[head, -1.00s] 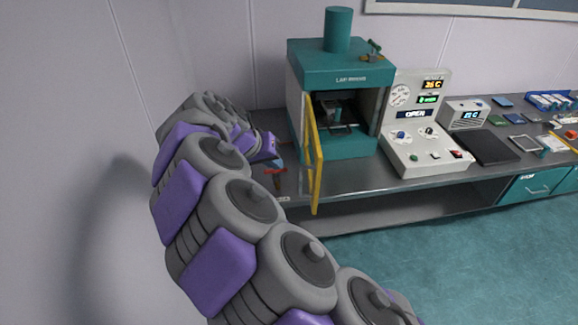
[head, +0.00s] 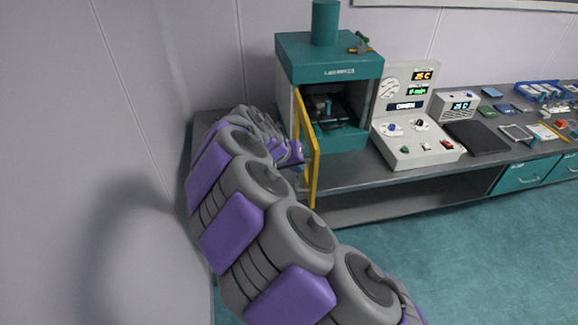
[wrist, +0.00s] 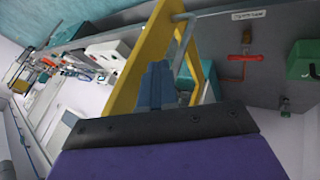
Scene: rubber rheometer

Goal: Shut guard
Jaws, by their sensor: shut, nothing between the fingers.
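The guard (head: 307,150) is a yellow frame standing swung open at the left front of the teal lab press (head: 330,60). The press opening shows dark inside. My gripper reaches the left, outer side of the guard; in the wrist view its blue-grey fingers (wrist: 155,86) are shut and empty. They are close against the yellow frame (wrist: 140,58), beside its grey bar handle (wrist: 184,38). I cannot tell whether they touch it. In the head view my arm and the guard hide the fingertips.
A white control panel (head: 418,148) with gauge and displays stands right of the press. A dark plate (head: 477,138) and small items lie farther right. Floor in front is clear.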

